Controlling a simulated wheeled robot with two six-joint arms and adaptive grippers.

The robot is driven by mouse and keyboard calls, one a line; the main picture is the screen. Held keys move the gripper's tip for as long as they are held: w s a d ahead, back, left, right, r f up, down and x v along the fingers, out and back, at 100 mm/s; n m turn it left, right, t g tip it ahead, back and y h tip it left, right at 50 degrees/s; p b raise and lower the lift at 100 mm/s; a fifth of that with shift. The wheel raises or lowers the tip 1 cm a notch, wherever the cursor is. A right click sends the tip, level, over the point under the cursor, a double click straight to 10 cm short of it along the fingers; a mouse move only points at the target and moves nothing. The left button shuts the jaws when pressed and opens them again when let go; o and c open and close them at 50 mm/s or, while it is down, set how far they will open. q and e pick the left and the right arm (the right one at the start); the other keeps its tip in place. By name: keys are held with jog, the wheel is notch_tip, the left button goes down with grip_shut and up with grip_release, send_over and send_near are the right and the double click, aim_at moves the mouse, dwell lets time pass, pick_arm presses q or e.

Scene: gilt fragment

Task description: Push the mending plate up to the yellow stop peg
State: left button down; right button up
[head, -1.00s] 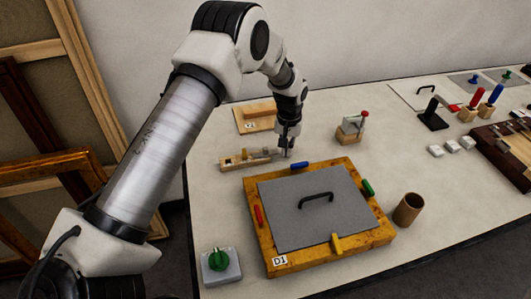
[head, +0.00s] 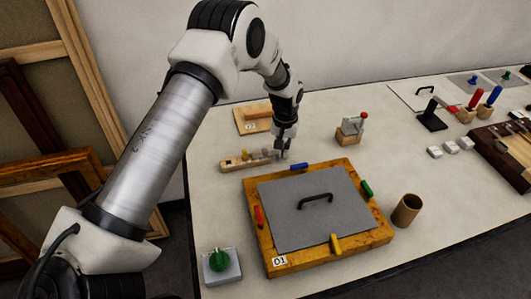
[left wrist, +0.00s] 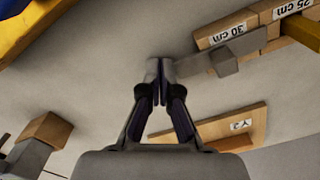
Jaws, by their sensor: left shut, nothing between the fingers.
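The mending plate (left wrist: 235,50) is a flat grey metal strip with a small raised grey block. It lies along a wooden rail marked 30 cm and 25 cm (left wrist: 245,24). The yellow stop peg (left wrist: 302,31) stands at the rail, past the plate's far end, with a gap between them. In the head view the rail (head: 232,165) is small and the plate on it is hard to make out. My left gripper (head: 284,154) is shut and empty at the plate's near end; in the left wrist view its fingertips (left wrist: 158,72) are right beside that end, contact unclear. My right gripper is not in view.
A wooden frame D1 (head: 262,242) with a grey handled panel (head: 290,215) lies just in front. Behind the rail is a wooden board (head: 247,127). A clamp-like block (head: 350,130) stands to the right, and a brown cup (head: 407,209) at front right.

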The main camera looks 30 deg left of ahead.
pick_arm(q)
jog(key=shift+s+a, duration=0.45)
jog(key=shift+s, duration=0.05)
jog(key=shift+d+p, duration=0.1)
jog(key=shift+p, duration=0.2)
jog(key=shift+w+d+r, duration=0.1)
jog(key=shift+w+d, duration=0.1)
jog(key=shift+w, duration=0.1)
notch_tip(320, 180, up, 9)
jog(key=p, duration=0.6)
jog(key=shift+p, duration=0.4)
